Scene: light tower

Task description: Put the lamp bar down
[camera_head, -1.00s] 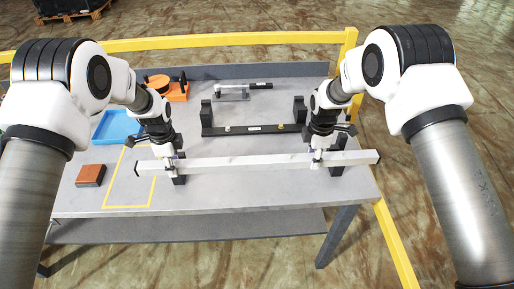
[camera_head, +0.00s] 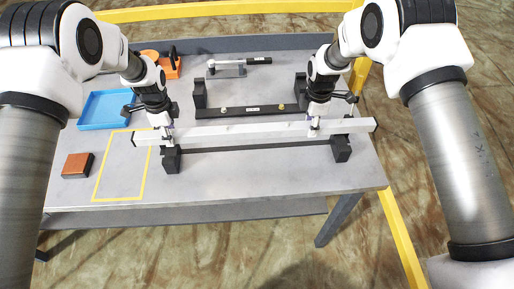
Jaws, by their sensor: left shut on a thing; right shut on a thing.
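The bar looks held above and slightly behind this stand; the exact gap cannot be told.
Behind the bar is another black two-post fixture (camera_head: 240,111). A handled tool (camera_head: 240,64) and an orange item (camera_head: 170,70) stand farther back. A blue tray (camera_head: 100,113), a brown block (camera_head: 77,166) and a yellow-outlined area (camera_head: 122,170) are at the left. The table's front right (camera_head: 270,180) is clear.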

